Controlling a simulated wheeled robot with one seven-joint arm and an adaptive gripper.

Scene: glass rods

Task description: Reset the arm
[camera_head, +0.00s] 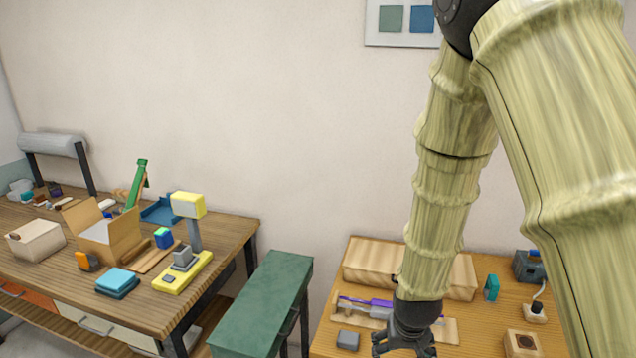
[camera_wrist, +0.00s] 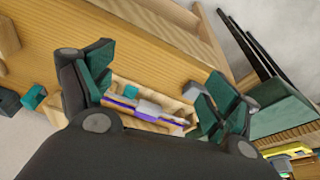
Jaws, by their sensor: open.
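My arm comes in from the top right of the head view and reaches down. My gripper (camera_head: 404,345) hangs above the right table (camera_head: 467,329), near a wooden tray (camera_head: 449,331) with purple and grey rod-like pieces (camera_head: 372,306). In the wrist view my gripper (camera_wrist: 152,92) shows its two green-padded fingers spread apart with nothing between them. The purple and grey pieces (camera_wrist: 140,108) show beyond and below the fingers. Part of the tray is hidden behind my gripper in the head view.
A long wooden box (camera_head: 375,262) lies at the back of the right table. A grey block (camera_head: 348,340), a teal item (camera_head: 491,288) and a wooden block (camera_head: 521,343) stand nearby. A green bench (camera_head: 262,305) separates it from the cluttered left table (camera_head: 226,232).

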